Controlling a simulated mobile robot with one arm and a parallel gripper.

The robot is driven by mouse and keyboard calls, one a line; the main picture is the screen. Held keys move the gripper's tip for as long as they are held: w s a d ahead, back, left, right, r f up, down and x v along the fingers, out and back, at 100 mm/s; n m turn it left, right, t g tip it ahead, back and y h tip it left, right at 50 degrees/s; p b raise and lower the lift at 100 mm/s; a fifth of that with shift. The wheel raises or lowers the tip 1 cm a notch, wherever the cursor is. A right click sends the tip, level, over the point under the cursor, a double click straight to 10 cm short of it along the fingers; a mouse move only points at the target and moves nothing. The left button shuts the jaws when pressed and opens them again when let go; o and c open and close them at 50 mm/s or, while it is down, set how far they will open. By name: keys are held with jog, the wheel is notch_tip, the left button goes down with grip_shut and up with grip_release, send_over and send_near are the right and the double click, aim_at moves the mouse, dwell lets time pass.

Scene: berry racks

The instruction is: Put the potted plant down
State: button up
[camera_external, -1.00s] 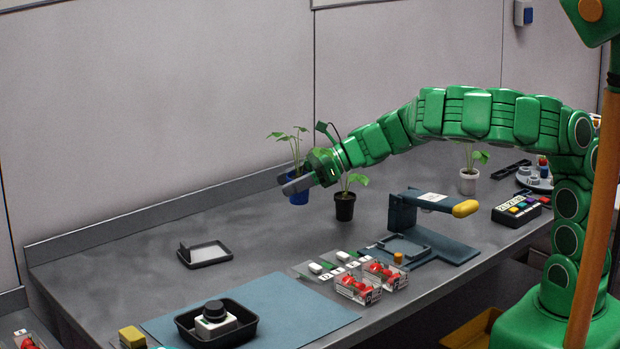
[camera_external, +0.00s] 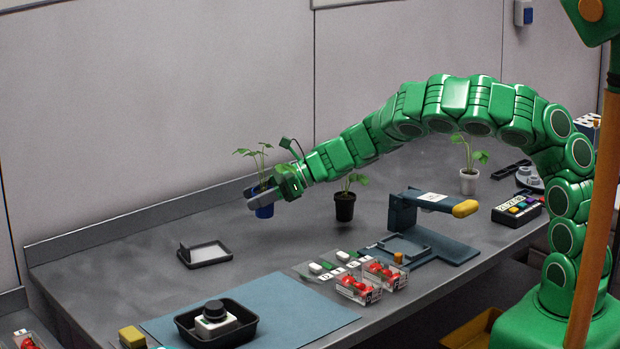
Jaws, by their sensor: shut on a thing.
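A potted plant in a blue pot (camera_external: 264,210) is held in my gripper (camera_external: 251,199), over the back left part of the grey table. The gripper's fingers are shut on the pot and hide part of it. The plant stands upright, its green leaves rising above the fingers. I cannot tell for certain whether the pot's base touches the table. A plant in a black pot (camera_external: 344,207) stands to the right of my gripper. A plant in a white pot (camera_external: 468,182) stands farther right.
A small black tray (camera_external: 205,262) lies left of the held plant. A blue press-like stand (camera_external: 402,212), clear boxes of red berries (camera_external: 358,289), a blue mat (camera_external: 290,305) and a black tray with a round-topped device (camera_external: 215,318) occupy the front. The back left tabletop is clear.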

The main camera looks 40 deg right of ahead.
jog(key=shift+w+a+f, duration=0.2)
jog(key=shift+w+f, duration=0.3)
jog(key=shift+f, duration=0.15)
jog(key=shift+w+a+f, duration=0.25)
jog(key=shift+w+f, duration=0.25)
jog(key=shift+f, duration=0.2)
jog(key=shift+w+a+f, duration=0.2)
jog(key=shift+w+f, duration=0.3)
jog(key=shift+f, duration=1.6)
jog(key=shift+f, duration=0.1)
jog(key=o, duration=1.2)
jog(key=shift+s+d+r, duration=0.25)
jog(key=shift+d, duration=0.25)
jog(key=shift+v, duration=5.45)
